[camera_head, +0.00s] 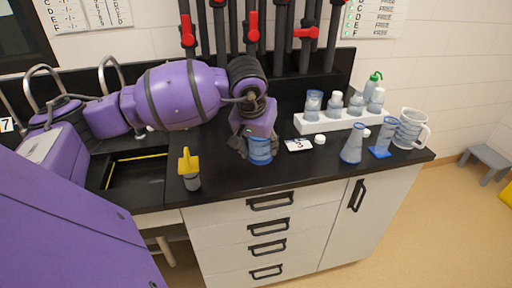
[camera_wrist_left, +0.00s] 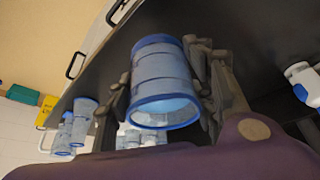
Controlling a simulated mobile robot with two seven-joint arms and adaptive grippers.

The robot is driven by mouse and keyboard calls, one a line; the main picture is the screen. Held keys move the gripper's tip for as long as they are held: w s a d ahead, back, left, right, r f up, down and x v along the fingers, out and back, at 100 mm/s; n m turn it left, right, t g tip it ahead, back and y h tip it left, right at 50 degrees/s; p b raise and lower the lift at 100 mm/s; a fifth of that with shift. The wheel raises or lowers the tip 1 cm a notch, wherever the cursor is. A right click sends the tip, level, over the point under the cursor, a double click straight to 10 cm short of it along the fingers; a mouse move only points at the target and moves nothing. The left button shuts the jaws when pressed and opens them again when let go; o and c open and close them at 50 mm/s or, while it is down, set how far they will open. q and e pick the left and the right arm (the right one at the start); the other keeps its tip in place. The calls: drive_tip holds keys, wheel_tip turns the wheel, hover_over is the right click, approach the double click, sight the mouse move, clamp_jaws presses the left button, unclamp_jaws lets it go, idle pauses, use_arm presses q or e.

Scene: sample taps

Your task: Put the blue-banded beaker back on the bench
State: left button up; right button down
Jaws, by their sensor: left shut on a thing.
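The blue-banded beaker (camera_head: 261,151) is clear with blue bands and sits between the fingers of my left gripper (camera_head: 258,142), upright over the black bench top (camera_head: 225,178). The gripper is shut on it from above and hides its upper part. I cannot tell whether its base touches the bench. In the left wrist view the beaker (camera_wrist_left: 163,85) fills the middle, with dark fingers on both sides of it. My right gripper is not in view.
A yellow-topped grey object (camera_head: 190,170) stands left of the beaker, near the sink (camera_head: 135,180). To the right are a card (camera_head: 298,145), a white cap (camera_head: 320,139), a white rack (camera_head: 340,121) of bottles, a flask (camera_head: 354,146), a blue-based cylinder (camera_head: 383,140) and a jug (camera_head: 410,130).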

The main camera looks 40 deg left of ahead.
sight(262, 149)
use_arm(q)
drive_tip(key=w+f, duration=0.1)
drive_tip(key=w+a+f, duration=0.1)
drive_tip(key=w+f, duration=0.1)
drive_tip(key=f, duration=0.1)
drive_tip(key=shift+a+f, duration=0.1)
drive_tip(key=shift+a, duration=0.15)
drive_tip(key=shift+w+a+f, duration=0.15)
drive_tip(key=shift+w+f, duration=0.1)
drive_tip(key=shift+f, duration=0.3)
drive_tip(key=shift+f+p, duration=0.3)
drive_tip(key=shift+f, duration=1.1)
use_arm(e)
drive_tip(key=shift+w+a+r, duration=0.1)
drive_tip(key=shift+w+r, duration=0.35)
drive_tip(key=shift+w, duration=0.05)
use_arm(q)
drive_tip(key=shift+f, duration=0.1)
drive_tip(key=o, duration=1.5)
drive_tip(key=shift+c, duration=0.2)
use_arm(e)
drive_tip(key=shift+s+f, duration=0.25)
